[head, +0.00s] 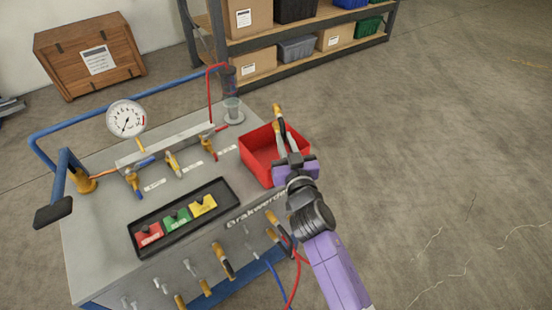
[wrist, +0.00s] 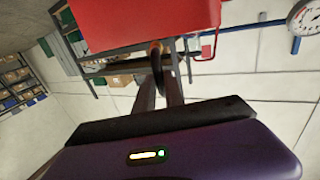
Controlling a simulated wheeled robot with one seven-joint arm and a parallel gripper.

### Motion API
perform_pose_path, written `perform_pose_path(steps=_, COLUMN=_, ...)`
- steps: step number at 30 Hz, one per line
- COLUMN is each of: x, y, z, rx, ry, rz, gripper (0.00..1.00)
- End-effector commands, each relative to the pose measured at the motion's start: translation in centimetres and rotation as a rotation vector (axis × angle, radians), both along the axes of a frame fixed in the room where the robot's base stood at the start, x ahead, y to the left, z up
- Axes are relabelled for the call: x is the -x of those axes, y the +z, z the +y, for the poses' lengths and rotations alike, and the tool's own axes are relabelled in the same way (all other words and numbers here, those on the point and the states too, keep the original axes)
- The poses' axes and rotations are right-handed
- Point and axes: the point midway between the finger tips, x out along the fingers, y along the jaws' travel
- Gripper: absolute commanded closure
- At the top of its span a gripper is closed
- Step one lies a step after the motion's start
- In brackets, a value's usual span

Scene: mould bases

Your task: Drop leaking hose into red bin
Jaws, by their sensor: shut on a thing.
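The red bin (head: 258,152) stands on the right end of the grey cart top. It also shows across the top of the wrist view (wrist: 140,20). In the wrist view my fingertips (wrist: 160,78) pinch the hose (wrist: 157,56), close to the bin in the picture. I cannot tell whether the hose is over the opening or just outside the wall. My fingers hide part of it.
Similar hoses (head: 222,261) hang at the cart's front. Floor (head: 440,180) to the right is clear.

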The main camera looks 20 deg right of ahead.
Motion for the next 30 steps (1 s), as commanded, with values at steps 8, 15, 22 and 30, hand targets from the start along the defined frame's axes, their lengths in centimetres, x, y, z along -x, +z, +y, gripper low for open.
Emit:
perform_pose_path(steps=8, x=0.0, y=0.2, z=0.0, rx=0.0, ry=0.001, rz=-0.002, gripper=0.65)
perform_pose_path(steps=15, x=0.0, y=0.1, z=0.0, rx=0.0, ry=0.001, rz=-0.001, gripper=0.61)
perform_pose_path(steps=22, x=1.1, y=-0.1, z=0.1, rx=0.0, ry=0.001, rz=0.0, gripper=0.61)
perform_pose_path(steps=30, x=5.2, y=-0.2, z=0.5, rx=0.001, ry=0.002, rz=0.0, gripper=0.61)
